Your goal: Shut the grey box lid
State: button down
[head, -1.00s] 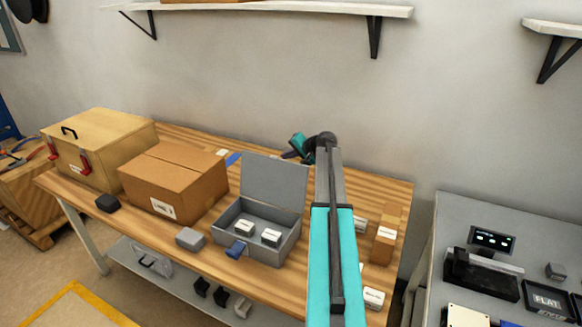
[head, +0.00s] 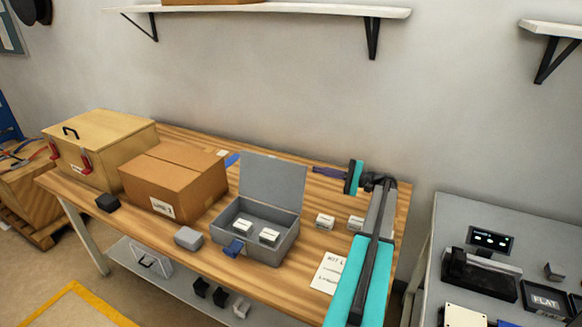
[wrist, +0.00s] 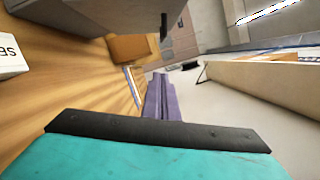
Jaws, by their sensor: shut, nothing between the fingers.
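The grey box (head: 262,248) stands on the wooden workbench with its lid (head: 272,182) open and upright at the back edge. Two small white-labelled blocks (head: 269,236) lie inside, and a blue latch (head: 234,249) is on its front. My gripper (head: 316,171) is shut and empty, its purple fingers pointing left. It is to the right of the lid, near the back of the bench, apart from the lid. In the wrist view the shut purple fingers (wrist: 160,84) point away along the bench, and part of the grey box (wrist: 90,18) fills the upper left.
A cardboard box (head: 172,190) and a wooden case (head: 97,152) stand left of the grey box. A grey block (head: 188,238) is just left of it. Labelled blocks (head: 325,222) and a paper card (head: 328,272) lie right. The wall is close behind.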

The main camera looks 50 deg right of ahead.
dwell(0.3)
jog(key=w+a+r+p, duration=0.2)
jog(key=w+a+p, duration=0.3)
jog(key=w+a, duration=0.2)
jog(key=shift+w+a+r+p, duration=0.3)
jog(key=shift+w+a, duration=0.05)
jog(key=shift+a, duration=0.2)
jog(key=shift+a, duration=0.15)
dwell(0.6)
